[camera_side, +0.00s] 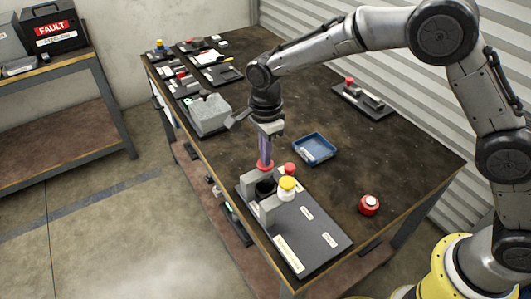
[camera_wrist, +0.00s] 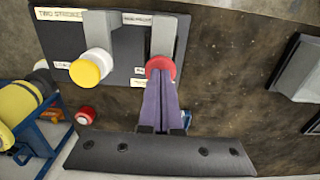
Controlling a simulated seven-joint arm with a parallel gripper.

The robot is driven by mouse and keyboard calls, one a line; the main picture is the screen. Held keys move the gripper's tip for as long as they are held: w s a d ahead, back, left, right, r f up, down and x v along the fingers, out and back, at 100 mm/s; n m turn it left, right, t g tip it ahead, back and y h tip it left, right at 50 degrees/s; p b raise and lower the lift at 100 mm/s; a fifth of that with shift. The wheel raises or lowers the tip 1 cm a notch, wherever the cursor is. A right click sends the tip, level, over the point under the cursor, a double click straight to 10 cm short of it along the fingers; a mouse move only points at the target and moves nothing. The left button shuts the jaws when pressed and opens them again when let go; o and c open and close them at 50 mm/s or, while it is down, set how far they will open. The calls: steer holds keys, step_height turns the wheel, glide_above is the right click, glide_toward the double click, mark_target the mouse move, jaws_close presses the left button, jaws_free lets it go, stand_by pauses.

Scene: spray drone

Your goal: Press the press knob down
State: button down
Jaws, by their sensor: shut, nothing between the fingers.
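A dark board (camera_side: 315,235) with labels lies at the table's near edge; part of it also shows in the wrist view (camera_wrist: 125,72), with a label reading "TWO STROKES". It carries two grey brackets, a yellow-and-white knob (camera_side: 287,189) and red knobs. My gripper (camera_side: 264,163) points down with its purple fingers shut and empty. Its tips are at a red knob (camera_side: 264,168); in the wrist view they overlap a red knob (camera_wrist: 160,66), beside the yellow-and-white knob (camera_wrist: 91,66). I cannot tell if they touch it. Another red cap (camera_side: 290,168) stands just right of the tips.
A blue tray (camera_side: 315,148) lies behind the board. A loose red button (camera_side: 369,205) stands to its right. A grey block (camera_side: 208,115) and several small devices sit at the back left. A dark fixture (camera_side: 362,100) lies at the back right. Bare table lies between them.

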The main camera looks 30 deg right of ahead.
steer(key=shift+f, duration=1)
step_height(320, 180, up, 15)
steer(key=shift+f, duration=0.2)
stand_by(0.8)
